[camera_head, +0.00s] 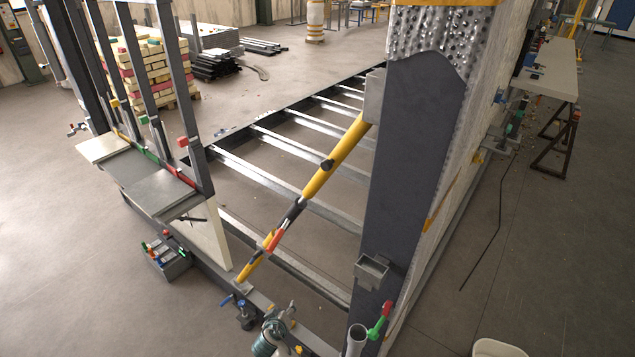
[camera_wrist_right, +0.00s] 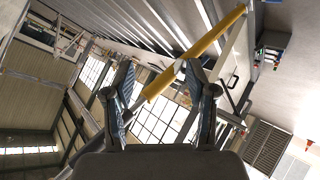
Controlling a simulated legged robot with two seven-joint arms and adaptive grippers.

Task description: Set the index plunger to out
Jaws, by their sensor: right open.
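A yellow tubular brace (camera_head: 337,158) runs diagonally from the dark upright on the right down to the floor rail on the left. A small black knob (camera_head: 327,165), which looks like the index plunger, sticks out of the side of its upper tube. I cannot tell whether it is in or out. Black and red parts sit lower on the brace. In the right wrist view my right gripper (camera_wrist_right: 162,70) is open, with the yellow brace (camera_wrist_right: 200,47) crossing the view beyond and between its fingers. I cannot see contact. My left gripper is not in view.
The dark upright (camera_head: 415,150) carries a small grey box (camera_head: 372,268) and a red-green handle (camera_head: 380,320). A blue-handled valve (camera_head: 243,308) is at the lower rail. Metal cross members (camera_head: 270,180) span the frame behind the brace. A shelf (camera_head: 160,192) stands at left.

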